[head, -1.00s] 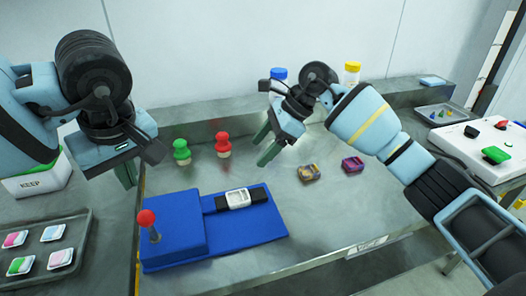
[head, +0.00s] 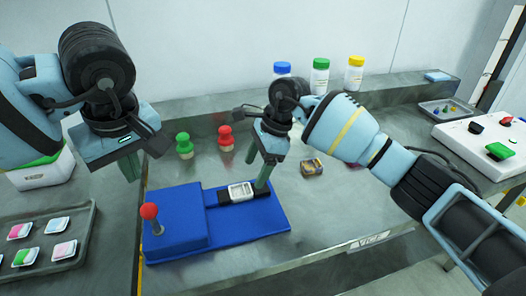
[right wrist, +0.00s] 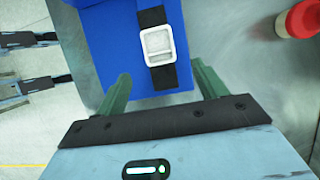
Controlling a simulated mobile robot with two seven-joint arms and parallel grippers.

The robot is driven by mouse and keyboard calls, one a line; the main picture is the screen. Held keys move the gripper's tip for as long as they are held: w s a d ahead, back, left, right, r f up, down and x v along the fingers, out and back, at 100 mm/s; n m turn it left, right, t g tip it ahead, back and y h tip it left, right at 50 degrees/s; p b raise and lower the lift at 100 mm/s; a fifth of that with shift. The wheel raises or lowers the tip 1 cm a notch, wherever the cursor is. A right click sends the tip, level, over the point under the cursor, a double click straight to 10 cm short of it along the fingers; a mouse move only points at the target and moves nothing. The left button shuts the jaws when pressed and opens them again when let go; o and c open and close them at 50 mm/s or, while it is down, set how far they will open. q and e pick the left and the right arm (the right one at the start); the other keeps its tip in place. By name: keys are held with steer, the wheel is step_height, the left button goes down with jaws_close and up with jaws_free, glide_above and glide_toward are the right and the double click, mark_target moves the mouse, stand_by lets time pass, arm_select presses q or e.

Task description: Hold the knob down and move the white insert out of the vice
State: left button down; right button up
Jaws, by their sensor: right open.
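The red knob (head: 149,211) stands up on its stem at the left end of the blue vice (head: 180,221). The white insert (head: 240,190) sits between the black jaws on the right part of the vice; it also shows in the right wrist view (right wrist: 158,45). My right gripper (head: 262,182) is open and points down by the insert's right side, above the vice. In the right wrist view its green fingers stand apart with the insert ahead, between their lines. My left gripper (head: 128,167) hangs behind and left of the knob, apart from it; its finger gap is not clear.
Green (head: 183,145) and red (head: 226,138) stamp-like pieces stand behind the vice. A yellowish block (head: 312,167) lies to the right. Bottles (head: 320,76) stand at the back. A tray (head: 88,226) of small packs is at left, and a white panel with buttons (head: 470,142) at right.

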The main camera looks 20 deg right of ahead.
mark_target(245, 191)
steer(key=shift+x, duration=3.1)
steer(key=c, duration=1.1)
steer(key=shift+o, duration=0.2)
